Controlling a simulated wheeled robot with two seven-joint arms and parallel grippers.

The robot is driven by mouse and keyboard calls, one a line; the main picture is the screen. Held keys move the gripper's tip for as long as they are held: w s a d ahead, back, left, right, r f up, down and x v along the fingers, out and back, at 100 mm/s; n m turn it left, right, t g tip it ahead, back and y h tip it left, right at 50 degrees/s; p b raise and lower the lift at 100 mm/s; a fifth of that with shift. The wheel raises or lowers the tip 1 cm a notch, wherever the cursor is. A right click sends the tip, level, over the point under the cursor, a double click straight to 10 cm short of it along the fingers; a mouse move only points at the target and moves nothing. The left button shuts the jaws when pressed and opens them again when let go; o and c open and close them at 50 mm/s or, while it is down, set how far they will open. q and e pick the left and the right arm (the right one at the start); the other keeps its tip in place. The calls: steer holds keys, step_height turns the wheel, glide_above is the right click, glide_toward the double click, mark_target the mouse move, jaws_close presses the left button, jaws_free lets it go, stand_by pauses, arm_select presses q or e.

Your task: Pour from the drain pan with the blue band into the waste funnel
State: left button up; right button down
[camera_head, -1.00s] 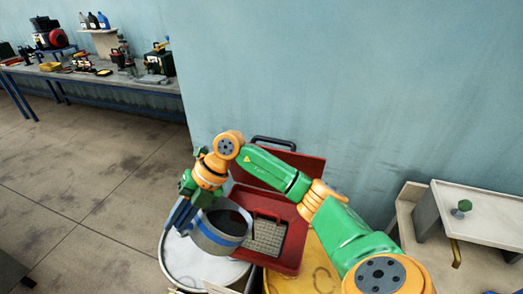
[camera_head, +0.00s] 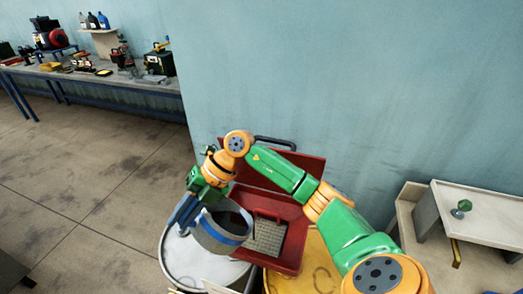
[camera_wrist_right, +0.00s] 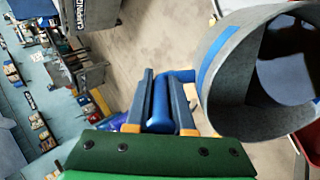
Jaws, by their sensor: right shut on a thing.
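The grey drain pan with the blue band (camera_head: 222,237) hangs tilted in the air, beside and partly in front of the red waste funnel (camera_head: 287,261). Its dark opening shows, but I cannot tell how much liquid is inside, and no stream is visible. The funnel is a square red basin with a grate and a raised lid. My right gripper (camera_head: 184,213) is at the pan's left side. In the right wrist view it is shut on the pan's blue handle (camera_wrist_right: 162,103), with the pan (camera_wrist_right: 232,85) to its right. My left gripper is not in view.
A white-topped drum (camera_head: 180,262) stands below the pan, and a yellow drum (camera_head: 315,272) is under the funnel. A pale wall (camera_head: 350,90) rises close behind. A bench with tools (camera_head: 100,85) is far left. A pale stand (camera_head: 485,215) is at the right.

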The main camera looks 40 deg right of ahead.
mark_target(191, 210)
steer(key=shift+s+d+r+t+y+b, duration=0.25)
steer(key=shift+d+r+t+y+b, duration=0.1)
steer(key=shift+d+r+y, duration=0.65)
stand_by(0.7)
steer(key=shift+d+r, duration=0.1)
steer(key=shift+r, duration=0.1)
steer(key=shift+y, duration=0.9)
steer(key=shift+s+d+r, duration=0.15)
steer(key=shift+d+r, duration=0.4)
steer(key=shift+r, duration=0.35)
steer(key=shift+s+d+r, duration=0.15)
steer(key=shift+d+r, duration=0.4)
steer(key=shift+r, duration=0.3)
steer(key=shift+d+r+t, duration=0.1)
steer(key=shift+d+t, duration=0.1)
steer(key=shift+t, duration=0.05)
steer(key=shift+s+d+r+b, duration=0.15)
steer(key=shift+d+r+b, duration=0.05)
steer(key=shift+d+b, duration=0.2)
